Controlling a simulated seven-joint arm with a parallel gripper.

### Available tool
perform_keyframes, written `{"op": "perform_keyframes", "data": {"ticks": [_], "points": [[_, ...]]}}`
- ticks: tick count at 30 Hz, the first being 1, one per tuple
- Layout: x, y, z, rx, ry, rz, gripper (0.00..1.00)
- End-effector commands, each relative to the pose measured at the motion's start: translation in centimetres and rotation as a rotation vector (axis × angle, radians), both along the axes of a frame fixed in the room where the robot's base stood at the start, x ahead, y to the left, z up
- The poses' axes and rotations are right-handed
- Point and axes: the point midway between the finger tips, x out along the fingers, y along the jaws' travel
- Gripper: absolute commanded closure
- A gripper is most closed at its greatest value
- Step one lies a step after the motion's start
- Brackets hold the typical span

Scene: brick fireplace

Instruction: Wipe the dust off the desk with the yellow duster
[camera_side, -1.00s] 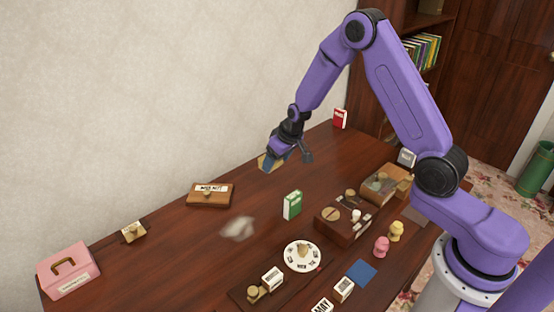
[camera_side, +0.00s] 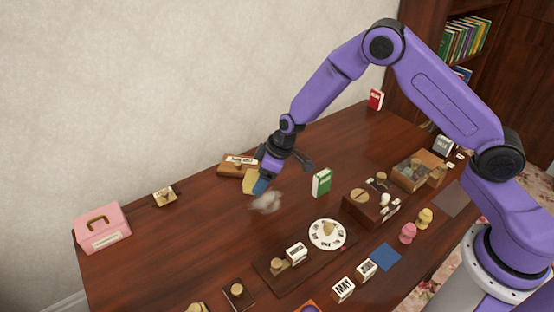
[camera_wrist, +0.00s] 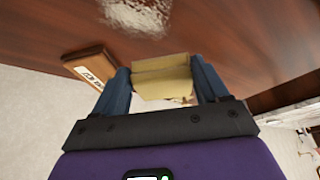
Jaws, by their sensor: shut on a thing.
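My gripper (camera_side: 257,184) is low over the back middle of the desk (camera_side: 190,245), with its blue fingers shut on the yellow duster (camera_side: 249,178). In the wrist view the duster (camera_wrist: 163,78) sits between the two fingers (camera_wrist: 160,84). A pale grey patch of dust (camera_side: 266,203) lies on the desk just in front of the duster. The dust also shows in the wrist view (camera_wrist: 135,14), beyond the duster and apart from it. I cannot tell whether the duster touches the desk.
A wooden block with a white label (camera_side: 236,165) lies close behind the duster. A green box (camera_side: 321,183) stands right of the dust. A round white dial (camera_side: 327,234) and a wooden box (camera_side: 371,207) are nearer the front right. A pink case (camera_side: 103,228) stands far left.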

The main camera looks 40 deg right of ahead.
Motion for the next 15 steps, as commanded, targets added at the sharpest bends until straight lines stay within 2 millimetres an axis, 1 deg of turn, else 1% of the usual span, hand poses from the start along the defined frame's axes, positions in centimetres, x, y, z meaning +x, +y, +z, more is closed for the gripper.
{"op": "perform_keyframes", "data": {"ticks": [1, 3, 6, 9, 15], "points": [[-0.4, 0.8, -0.2, 0.001, 0.0, 0.027, 0.51], [-0.9, 1.7, -0.4, 0.003, -0.001, 0.06, 0.51], [-1.4, 2.6, -0.6, 0.004, -0.003, 0.092, 0.51], [-1.7, 3.1, -0.8, 0.006, -0.002, 0.107, 0.51], [-1.7, 3.1, -1.6, 0.005, -0.002, 0.11, 0.51]]}}
